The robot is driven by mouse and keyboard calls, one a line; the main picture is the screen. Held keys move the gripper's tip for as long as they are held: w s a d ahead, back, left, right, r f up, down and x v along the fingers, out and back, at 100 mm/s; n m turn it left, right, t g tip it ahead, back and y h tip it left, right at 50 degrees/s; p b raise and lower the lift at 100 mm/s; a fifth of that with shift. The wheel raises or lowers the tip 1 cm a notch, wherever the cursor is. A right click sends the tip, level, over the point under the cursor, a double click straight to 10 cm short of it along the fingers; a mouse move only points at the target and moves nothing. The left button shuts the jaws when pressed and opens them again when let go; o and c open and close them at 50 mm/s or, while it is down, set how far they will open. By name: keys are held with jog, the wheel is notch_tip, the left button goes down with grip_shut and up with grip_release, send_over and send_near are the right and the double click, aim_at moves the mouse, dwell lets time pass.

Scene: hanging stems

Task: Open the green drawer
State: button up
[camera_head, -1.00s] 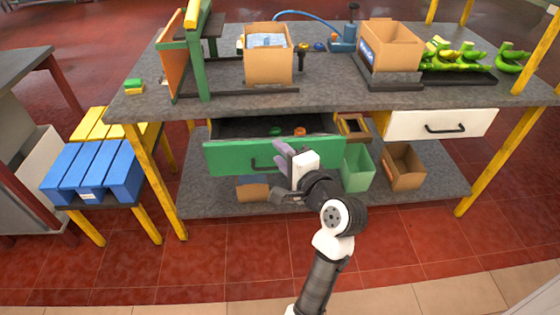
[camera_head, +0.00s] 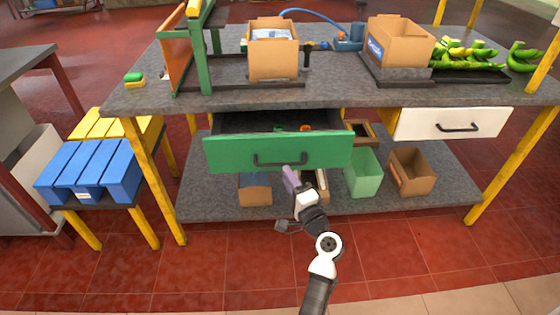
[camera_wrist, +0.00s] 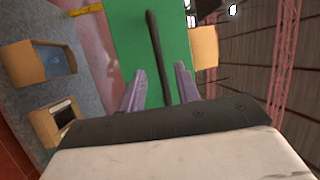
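The green drawer (camera_head: 225,153) under the workbench is pulled partly out, with its dark interior and a few small items showing behind its front. Its dark bar handle (camera_head: 280,160) runs along the front. My gripper (camera_head: 289,174) is just in front of and below the handle in the head view. In the wrist view, my gripper's two purple fingers (camera_wrist: 160,85) are spread apart with a gap between them. The green drawer front (camera_wrist: 130,35) and the dark handle (camera_wrist: 157,50) lie ahead, the handle passing toward the gap. No contact with the handle is clear.
A white drawer (camera_head: 480,123) is shut at the right. A green bin (camera_head: 362,178) and cardboard boxes (camera_head: 410,172) stand on the lower shelf (camera_head: 210,200). The red floor in front of the bench is clear.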

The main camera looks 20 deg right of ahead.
aim_at(280, 164)
jog(key=p+x, duration=0.1)
jog(key=x, duration=0.4)
jog(key=shift+w+r, duration=0.1)
jog(key=shift+w, duration=0.2)
grip_shut()
